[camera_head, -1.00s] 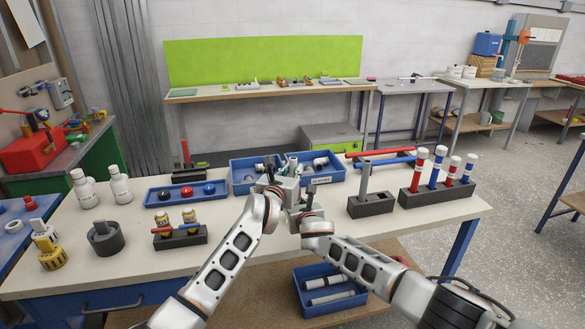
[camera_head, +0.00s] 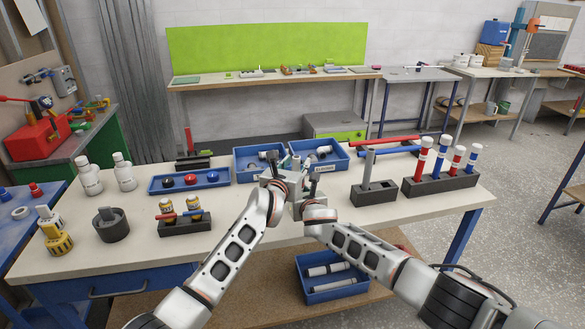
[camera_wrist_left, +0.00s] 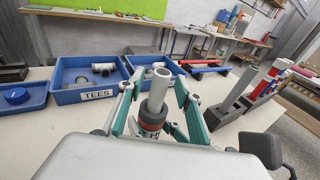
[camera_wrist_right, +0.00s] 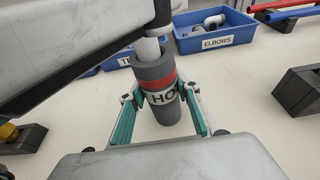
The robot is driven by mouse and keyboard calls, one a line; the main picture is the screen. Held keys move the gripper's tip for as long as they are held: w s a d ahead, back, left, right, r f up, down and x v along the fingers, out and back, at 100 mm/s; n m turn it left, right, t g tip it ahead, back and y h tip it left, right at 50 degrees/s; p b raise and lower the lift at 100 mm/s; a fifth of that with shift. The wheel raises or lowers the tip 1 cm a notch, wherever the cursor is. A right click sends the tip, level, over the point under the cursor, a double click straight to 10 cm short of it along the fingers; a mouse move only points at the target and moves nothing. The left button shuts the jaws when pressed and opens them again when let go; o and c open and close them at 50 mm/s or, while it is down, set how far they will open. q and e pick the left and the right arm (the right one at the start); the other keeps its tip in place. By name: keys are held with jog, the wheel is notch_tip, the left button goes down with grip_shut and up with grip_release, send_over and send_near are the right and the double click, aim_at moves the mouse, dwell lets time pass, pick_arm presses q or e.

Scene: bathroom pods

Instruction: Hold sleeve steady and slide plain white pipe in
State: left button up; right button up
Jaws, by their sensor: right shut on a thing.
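The sleeve (camera_wrist_right: 162,98) is a dark grey cylinder with a red band and a white label showing "HO". It stands upright near the tabletop. My right gripper (camera_wrist_right: 160,92) is shut on it, one finger at each side. The plain white pipe (camera_wrist_left: 160,86) stands upright in the sleeve's top opening, its upper end showing; its depth inside is hidden. My left gripper (camera_wrist_left: 159,80) is above the sleeve, open, with its teal fingers apart on both sides of the pipe. In the head view, both hands meet over the table and hide most of the sleeve.
Blue bins labelled TEES (camera_wrist_left: 97,96) and ELBOWS (camera_wrist_right: 213,44) stand just behind. A grey block with a post (camera_head: 373,193) and a rack of coloured tubes (camera_head: 440,183) stand right. A blue bin (camera_head: 332,294) sits below.

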pick_arm(q)
jog(key=v, duration=1.2)
jog(key=shift+w+r, duration=0.15)
dwell(0.6)
pick_arm(e)
jog(key=o, duration=1.3)
jog(key=shift+v, duration=6.05)
pick_arm(q)
jog(key=shift+r+p, duration=0.85)
jog(key=shift+p, duration=0.15)
pick_arm(e)
jog(key=shift+s+d, duration=0.45)
jog(key=shift+s, duration=1.1)
jog(key=shift+s+d, duration=0.4)
jog(key=shift+s, duration=1.1)
jog(key=shift+s+d, duration=0.45)
jog(key=shift+s, duration=1.1)
